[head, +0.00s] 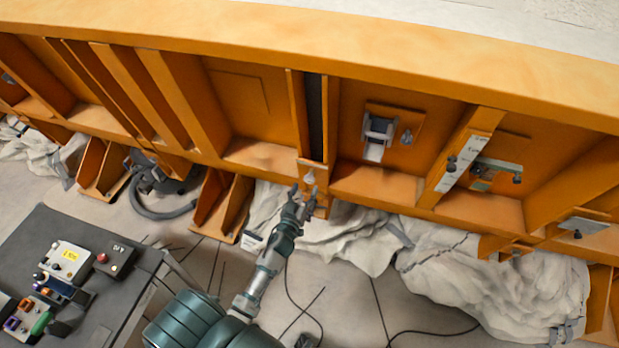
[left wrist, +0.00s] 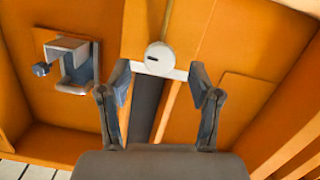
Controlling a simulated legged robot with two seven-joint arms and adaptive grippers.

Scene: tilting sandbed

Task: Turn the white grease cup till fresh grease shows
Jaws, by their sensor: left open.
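The white grease cup (left wrist: 160,57) shows in the left wrist view as a round pale disc with a dark slot, on a pale plate. In the head view the cup (head: 309,178) is small, low on the orange frame at the foot of a dark vertical strip. My left gripper (head: 303,192) reaches up to just below it. In the left wrist view the gripper (left wrist: 160,84) is open and empty, its fingers apart on either side below the disc. I cannot tell if they touch the plate. No grease can be made out. My right gripper is not in view.
A grey bracket (head: 378,130) with a knob sits in the bay to the right. A white scale strip (head: 461,163) is farther right. Crumpled pale sheeting (head: 345,240) lies below the frame. A dark table (head: 60,228) with control boxes stands at lower left. Cables cross the floor.

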